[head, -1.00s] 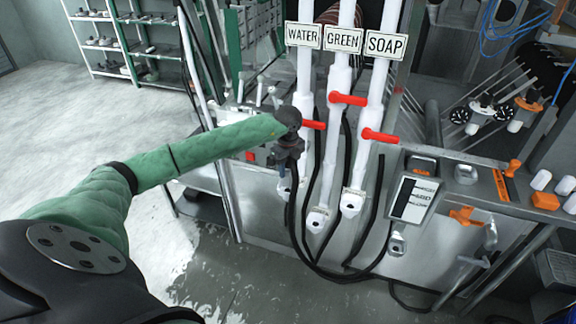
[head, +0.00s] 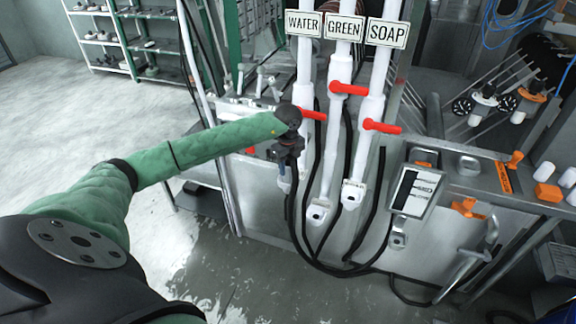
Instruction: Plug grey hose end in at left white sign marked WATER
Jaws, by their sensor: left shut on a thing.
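The white WATER sign (head: 304,23) hangs at the top of the leftmost of three white pipes (head: 304,75). My left arm, in a green sleeve, reaches in from the left. My left gripper (head: 286,158) is at the lower part of the WATER pipe, below its red lever, and hides part of the pipe's outlet. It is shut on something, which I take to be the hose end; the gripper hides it. A dark hose (head: 293,225) runs down from just below the gripper. Whether the end is seated in the outlet cannot be told. My right gripper is not in view.
The GREEN sign (head: 345,28) and SOAP sign (head: 387,33) mark the neighbouring pipes, with red levers (head: 382,127) sticking out. Several dark hoses loop below the outlets. A control panel (head: 417,190) stands to the right. The floor at left (head: 120,230) is open and partly wet.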

